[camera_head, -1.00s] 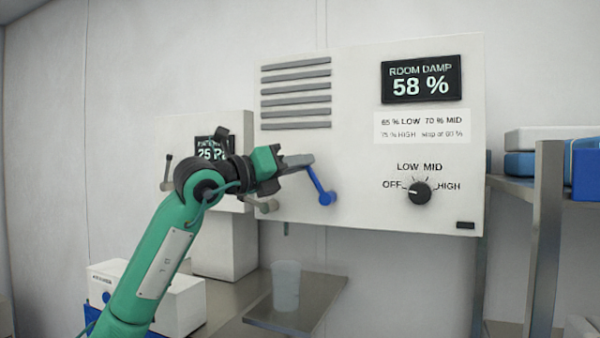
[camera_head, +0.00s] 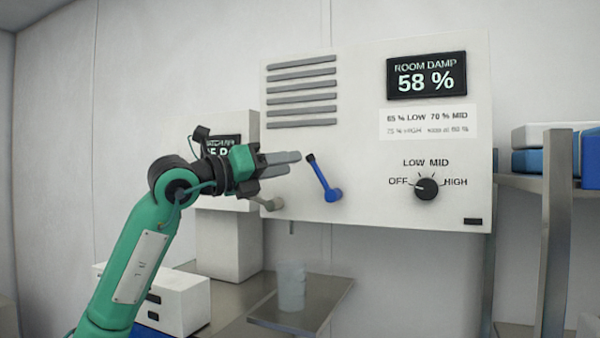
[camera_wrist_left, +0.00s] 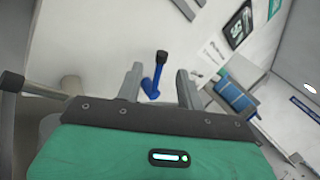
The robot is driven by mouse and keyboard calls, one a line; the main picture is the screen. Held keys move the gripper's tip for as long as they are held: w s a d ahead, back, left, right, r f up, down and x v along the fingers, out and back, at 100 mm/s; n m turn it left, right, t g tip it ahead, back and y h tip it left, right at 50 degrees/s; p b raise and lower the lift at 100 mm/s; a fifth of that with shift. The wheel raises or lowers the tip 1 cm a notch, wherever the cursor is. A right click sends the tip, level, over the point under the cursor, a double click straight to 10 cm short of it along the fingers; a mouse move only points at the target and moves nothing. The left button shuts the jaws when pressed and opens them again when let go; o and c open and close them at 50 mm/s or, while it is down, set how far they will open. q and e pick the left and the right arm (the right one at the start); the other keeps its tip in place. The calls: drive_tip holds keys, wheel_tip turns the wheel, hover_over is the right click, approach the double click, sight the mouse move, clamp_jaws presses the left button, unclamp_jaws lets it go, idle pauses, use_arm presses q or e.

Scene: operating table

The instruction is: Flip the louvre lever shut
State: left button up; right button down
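The blue louvre lever (camera_head: 324,181) with a black tip is on the white panel, below the grey louvre slats (camera_head: 302,92). It tilts up and to the left from its pivot. My right gripper is not in view.
The panel (camera_head: 365,205) also has a damp display (camera_head: 427,77) reading 58 % and a black dial (camera_head: 427,188). A clear cup (camera_head: 291,288) stands on a metal shelf below. A rack (camera_head: 557,210) with boxes is at the right. A grey rod with a black knob (camera_wrist_left: 12,81) is left in the wrist view.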

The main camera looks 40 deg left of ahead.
use_arm(q)
drive_tip(key=b+v, duration=0.3)
drive_tip(key=v, duration=0.6)
